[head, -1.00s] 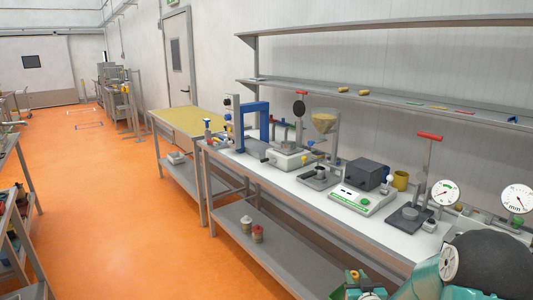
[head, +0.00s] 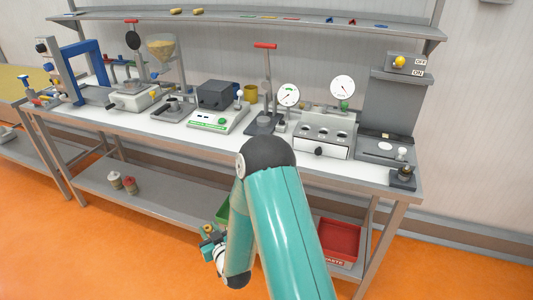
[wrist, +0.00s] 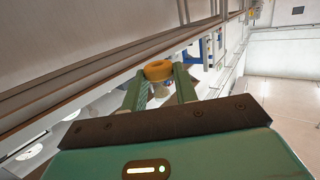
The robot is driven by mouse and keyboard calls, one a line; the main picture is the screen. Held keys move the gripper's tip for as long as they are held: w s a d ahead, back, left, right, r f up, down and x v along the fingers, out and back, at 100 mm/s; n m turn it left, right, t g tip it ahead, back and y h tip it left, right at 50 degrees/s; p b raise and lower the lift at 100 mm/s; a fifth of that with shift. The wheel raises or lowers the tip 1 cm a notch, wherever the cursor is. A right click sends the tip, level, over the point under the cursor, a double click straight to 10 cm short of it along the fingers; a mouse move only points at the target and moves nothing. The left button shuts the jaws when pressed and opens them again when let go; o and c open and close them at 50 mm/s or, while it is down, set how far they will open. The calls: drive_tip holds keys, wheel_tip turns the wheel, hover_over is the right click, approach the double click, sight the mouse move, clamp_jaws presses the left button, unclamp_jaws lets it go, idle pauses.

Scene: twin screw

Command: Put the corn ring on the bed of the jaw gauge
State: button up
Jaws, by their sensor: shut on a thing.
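The corn ring (wrist: 158,69) is a yellow-orange ring with a hole. In the wrist view it sits between the green fingertips of my gripper (wrist: 160,78), which is shut on it. In the head view my gripper (head: 212,246) hangs low in front of the bench, below the bench top and well away from the instruments. The ring looks very small there. Two round dials stand on the bench, a left dial (head: 289,95) and a right dial (head: 342,88); a blue arch frame (head: 95,62) stands far left. I cannot tell which one is the jaw gauge.
The white bench top (head: 178,131) is crowded with instruments, including a grey-green scale (head: 216,120) and a drawer unit (head: 322,137). A red bin (head: 338,242) stands under the bench at right. A shelf (head: 225,22) runs above. Orange floor lies free at lower left.

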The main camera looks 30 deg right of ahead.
drive_tip(key=w+d+r+m+h, duration=0.1)
drive_tip(key=d+r+h, duration=0.1)
drive_tip(key=d+r, duration=2.1)
drive_tip(key=shift+w+d+r, duration=0.15)
drive_tip(key=shift+d+r, duration=0.2)
drive_tip(key=shift+r, duration=0.25)
